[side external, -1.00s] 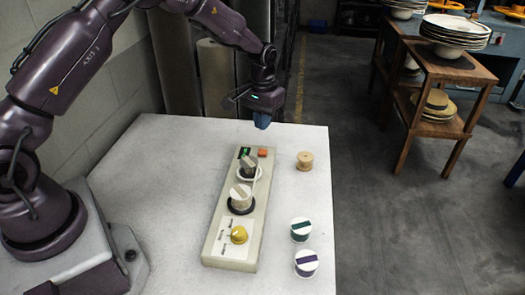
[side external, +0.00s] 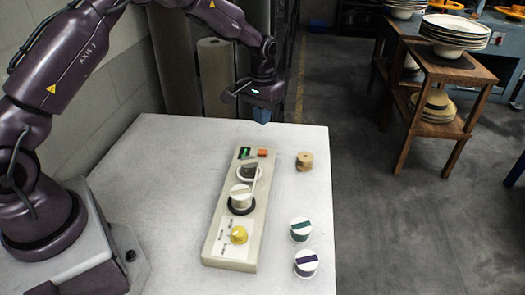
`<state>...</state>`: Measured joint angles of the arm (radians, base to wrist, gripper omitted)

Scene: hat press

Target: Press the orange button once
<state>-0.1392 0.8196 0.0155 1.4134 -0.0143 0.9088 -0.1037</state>
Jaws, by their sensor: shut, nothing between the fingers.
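The orange button (side external: 262,153) is a small square at the far end of a long beige control panel (side external: 213,246), which lies on the white table. My gripper (side external: 262,122) is shut and empty. Its bluish fingertips point down, above and beyond the orange button in the picture, clear of the panel. A dark green-lit switch or display (side external: 244,152) sits just left of the button. No hand or object covers the button.
The panel carries two pale knobs, the nearer one (side external: 241,196) on a black ring, and a yellow knob (side external: 239,235). A wooden spool (side external: 304,161), a green-striped spool (side external: 300,229) and a purple-striped spool (side external: 306,263) stand to the right. Table (side external: 160,165) left of the panel is clear.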

